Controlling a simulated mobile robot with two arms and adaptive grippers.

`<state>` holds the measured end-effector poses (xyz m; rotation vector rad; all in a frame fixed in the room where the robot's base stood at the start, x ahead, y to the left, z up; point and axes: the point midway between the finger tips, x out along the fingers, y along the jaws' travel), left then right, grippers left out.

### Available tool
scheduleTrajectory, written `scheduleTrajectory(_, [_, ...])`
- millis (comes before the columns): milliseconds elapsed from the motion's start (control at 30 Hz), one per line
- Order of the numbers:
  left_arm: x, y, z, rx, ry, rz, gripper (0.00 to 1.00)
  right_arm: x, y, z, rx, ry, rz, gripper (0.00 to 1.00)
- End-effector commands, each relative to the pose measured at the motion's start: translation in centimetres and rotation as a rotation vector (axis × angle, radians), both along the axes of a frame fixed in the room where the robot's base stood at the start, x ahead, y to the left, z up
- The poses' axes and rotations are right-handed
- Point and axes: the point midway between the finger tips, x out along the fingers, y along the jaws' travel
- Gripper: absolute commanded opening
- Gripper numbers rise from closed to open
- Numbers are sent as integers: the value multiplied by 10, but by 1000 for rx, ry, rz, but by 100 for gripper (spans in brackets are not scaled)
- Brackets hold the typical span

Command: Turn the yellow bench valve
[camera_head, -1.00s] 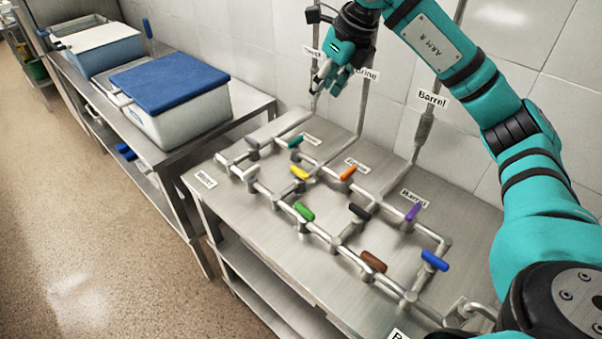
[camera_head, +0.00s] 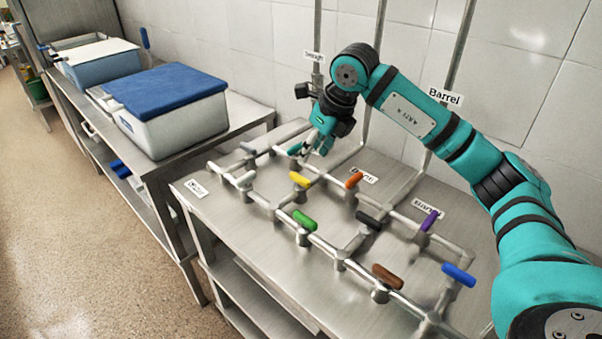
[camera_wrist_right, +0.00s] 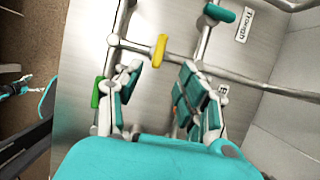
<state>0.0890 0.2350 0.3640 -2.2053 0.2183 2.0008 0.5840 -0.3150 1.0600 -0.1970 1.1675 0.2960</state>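The yellow valve handle (camera_head: 299,180) sits on the pipe grid on the steel bench, left of the orange one in the head view. In the right wrist view the yellow handle (camera_wrist_right: 159,50) lies beyond the fingertips, between the two fingers in the picture and apart from them. My right gripper (camera_head: 308,152) is above the bench near the teal handle, up and right of the yellow one. In the wrist view the right gripper (camera_wrist_right: 158,75) has its fingers spread with nothing between them. My left gripper is not in the head view; a small teal arm part at the wrist view's left edge is unclear.
Neighbouring handles are teal (camera_head: 294,149), green (camera_head: 304,220), orange (camera_head: 354,179) and black (camera_head: 368,220). Brown, purple and blue handles sit to the right. Vertical pipes (camera_head: 376,75) rise by the wall. A blue-lidded container (camera_head: 170,90) stands on the left table.

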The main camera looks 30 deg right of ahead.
Motion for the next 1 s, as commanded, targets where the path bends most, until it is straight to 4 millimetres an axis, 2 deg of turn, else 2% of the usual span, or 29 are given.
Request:
scheduleTrajectory(200, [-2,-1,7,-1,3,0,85,17,6,-45,0,4,-1,39])
scheduleTrajectory(433, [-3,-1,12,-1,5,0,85,31,11,-80,2,3,-1,39])
scheduleTrajectory(633, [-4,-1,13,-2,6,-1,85,36,13,-93,0,0,0,39])
scheduleTrajectory(900, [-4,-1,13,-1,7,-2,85,36,13,-94,0,0,0,39])
scheduleTrajectory(1000, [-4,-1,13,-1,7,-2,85,36,13,-94,0,0,0,28])
